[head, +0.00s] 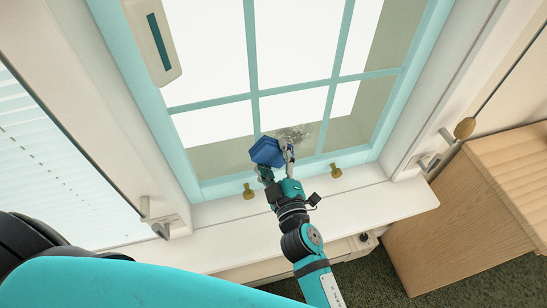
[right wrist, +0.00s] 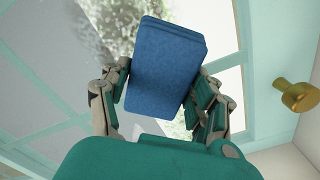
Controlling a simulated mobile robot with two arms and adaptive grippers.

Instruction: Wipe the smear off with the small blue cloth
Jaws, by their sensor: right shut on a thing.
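The small blue cloth (head: 267,152) is a thick, folded-looking block held in my right gripper (head: 276,160), in front of the lower part of the window. In the right wrist view the cloth (right wrist: 165,68) sits between the two fingers of the right gripper (right wrist: 164,92), which are shut on it. A grey speckled smear (head: 294,134) shows on a lower pane, just right of and above the cloth in the head view. I cannot tell whether the cloth touches the glass. My left gripper is not in view; only a teal arm part shows at the lower left.
The window has a pale teal frame (head: 255,60) with crossing bars. Two brass knobs (head: 249,191) (head: 336,171) stick out along its bottom. A white sill (head: 370,208) runs below. A wooden cabinet (head: 455,205) stands at the right, and blinds (head: 50,160) hang at the left.

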